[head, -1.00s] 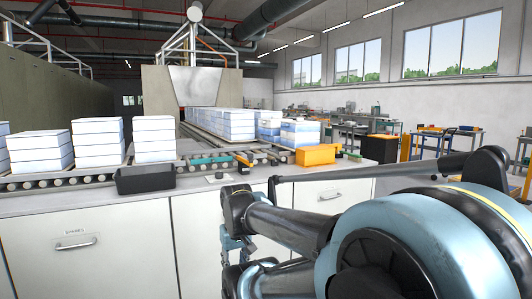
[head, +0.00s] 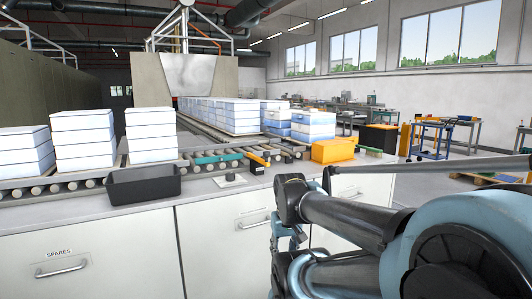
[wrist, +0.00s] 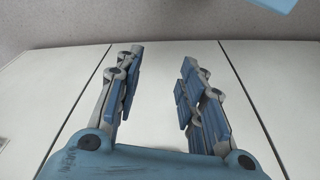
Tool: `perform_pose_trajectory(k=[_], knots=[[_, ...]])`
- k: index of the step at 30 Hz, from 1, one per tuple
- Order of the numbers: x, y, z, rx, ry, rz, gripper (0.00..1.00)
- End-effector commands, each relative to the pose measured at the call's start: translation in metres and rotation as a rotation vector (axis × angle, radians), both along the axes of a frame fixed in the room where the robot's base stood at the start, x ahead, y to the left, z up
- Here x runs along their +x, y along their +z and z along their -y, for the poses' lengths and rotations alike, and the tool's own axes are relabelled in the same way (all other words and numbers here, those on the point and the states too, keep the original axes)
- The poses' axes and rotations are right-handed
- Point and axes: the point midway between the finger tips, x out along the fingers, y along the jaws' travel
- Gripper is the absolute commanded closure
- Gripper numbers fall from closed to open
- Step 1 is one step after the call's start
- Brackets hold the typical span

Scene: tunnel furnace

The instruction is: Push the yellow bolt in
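A small orange-yellow bar with a dark end (head: 258,160) lies slanted at the near edge of the roller conveyor. It may be the yellow bolt, but it is too small to be sure. My gripper (wrist: 153,85) is open in the wrist view, its two blue-grey fingers apart with nothing between them. It faces white cabinet fronts (wrist: 152,125), below the grey counter edge. In the head view the gripper is low in front of the cabinets, partly hidden by my arm. No bolt shows in the wrist view.
A black tray (head: 143,185), a pale plate with a small knob (head: 230,180) and an orange box (head: 333,150) stand on the counter (head: 195,193). White stacked blocks (head: 151,135) sit on the roller conveyor (head: 80,183).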

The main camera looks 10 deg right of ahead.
Motion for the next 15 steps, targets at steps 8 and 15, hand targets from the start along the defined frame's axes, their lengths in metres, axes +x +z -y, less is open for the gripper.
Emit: perform_pose_trajectory(k=[8,15], knots=[[0.020,0.055,0.004,-0.010,0.052,-0.004,0.55],[0.082,0.151,0.004,-0.029,0.174,-0.039,0.55]])
